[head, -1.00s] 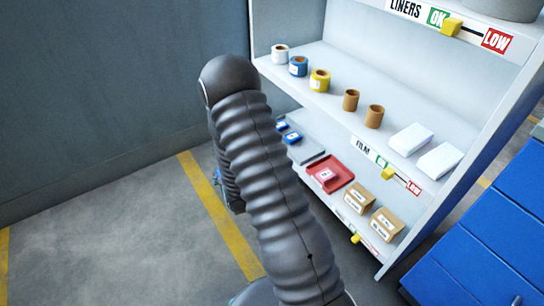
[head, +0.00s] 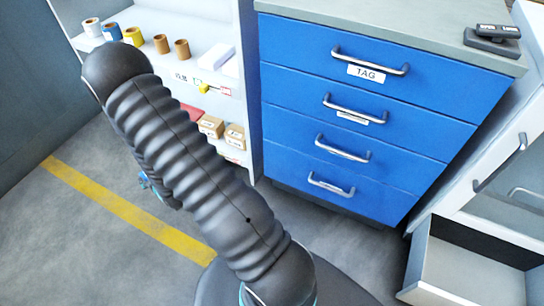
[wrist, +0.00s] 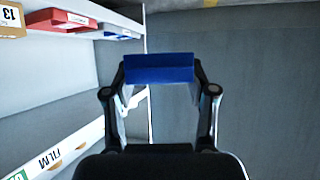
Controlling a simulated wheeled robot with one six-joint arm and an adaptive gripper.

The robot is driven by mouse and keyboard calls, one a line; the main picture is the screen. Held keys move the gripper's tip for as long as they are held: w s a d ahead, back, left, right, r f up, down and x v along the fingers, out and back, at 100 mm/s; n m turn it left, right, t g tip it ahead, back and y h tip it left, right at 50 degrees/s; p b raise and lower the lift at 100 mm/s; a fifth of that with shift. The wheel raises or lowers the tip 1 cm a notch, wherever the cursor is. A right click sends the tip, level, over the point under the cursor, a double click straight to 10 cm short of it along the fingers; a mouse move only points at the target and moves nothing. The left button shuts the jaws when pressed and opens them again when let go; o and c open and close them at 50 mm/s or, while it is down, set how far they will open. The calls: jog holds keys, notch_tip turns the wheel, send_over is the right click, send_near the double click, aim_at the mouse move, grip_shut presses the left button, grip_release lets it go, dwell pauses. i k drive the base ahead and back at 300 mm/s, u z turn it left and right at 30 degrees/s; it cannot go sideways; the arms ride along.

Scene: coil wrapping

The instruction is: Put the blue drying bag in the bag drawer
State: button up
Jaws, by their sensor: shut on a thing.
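My gripper (wrist: 160,78) is shut on the blue drying bag (wrist: 160,66), which shows as a flat blue block across the fingertips in the wrist view. In the head view the gripper is mostly hidden behind my arm, and the bag cannot be made out. A blue cabinet (head: 345,88) stands right of the shelf with its drawers shut. Its top drawer (head: 300,42) is labelled TAG. The second drawer (head: 295,92) has a label partly covered by its handle and unreadable. No label reading bag can be made out.
A white shelf unit (head: 245,85) holds rolls and boxes. In the wrist view a red tray (wrist: 55,20) lies on its shelf, left of my gripper. At the right, a white cabinet (head: 500,165) has an open drawer (head: 462,275) jutting out. Floor before the blue cabinet looks clear.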

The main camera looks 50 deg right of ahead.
aim_at(485, 278)
jog(key=z, duration=0.75)
jog(key=k, duration=1.35)
jog(key=z, duration=1.4)
jog(key=i, duration=0.25)
jog(key=u, duration=0.1)
